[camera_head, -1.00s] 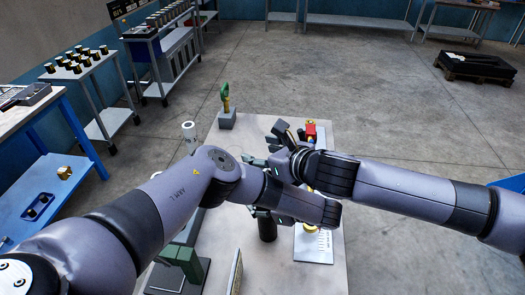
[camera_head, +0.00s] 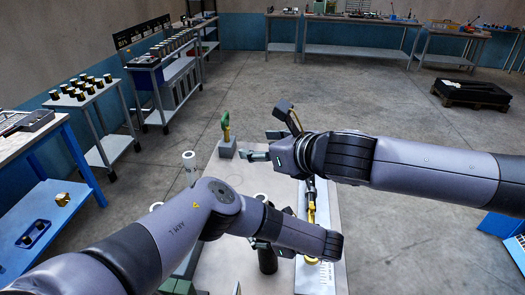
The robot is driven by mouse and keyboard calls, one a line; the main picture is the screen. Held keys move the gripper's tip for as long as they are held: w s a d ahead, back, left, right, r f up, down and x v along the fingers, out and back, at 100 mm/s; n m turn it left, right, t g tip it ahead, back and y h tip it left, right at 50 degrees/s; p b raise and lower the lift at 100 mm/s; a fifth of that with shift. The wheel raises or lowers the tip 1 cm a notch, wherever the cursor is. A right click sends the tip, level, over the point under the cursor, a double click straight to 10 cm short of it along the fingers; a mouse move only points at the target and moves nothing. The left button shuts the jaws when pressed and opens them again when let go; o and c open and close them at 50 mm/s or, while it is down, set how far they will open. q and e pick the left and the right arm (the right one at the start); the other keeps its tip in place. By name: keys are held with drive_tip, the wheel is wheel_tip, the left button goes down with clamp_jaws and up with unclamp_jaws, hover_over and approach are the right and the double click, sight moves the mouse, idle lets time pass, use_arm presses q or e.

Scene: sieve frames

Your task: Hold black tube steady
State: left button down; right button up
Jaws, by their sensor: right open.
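The black tube (camera_head: 267,262) stands on the bench in front, its middle covered by my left arm. My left gripper (camera_head: 262,243) is at the tube, mostly hidden beneath my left forearm, so whether its fingers are shut on the tube cannot be told. My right gripper (camera_head: 263,146) is open and empty over the far part of the bench, with its fingers pointing left, well beyond the tube and apart from it.
A green-topped item on a grey block (camera_head: 227,148) stands at the bench's far left. A white cylinder (camera_head: 189,160) is on the left. A white plate with a brass-coloured part (camera_head: 312,262) lies right of the tube. A green block (camera_head: 178,287) sits at the near left.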

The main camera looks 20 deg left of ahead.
idle(0.4)
use_arm(q)
drive_tip(key=c, duration=0.8)
unclamp_jaws()
drive_tip(key=shift+c, duration=0.2)
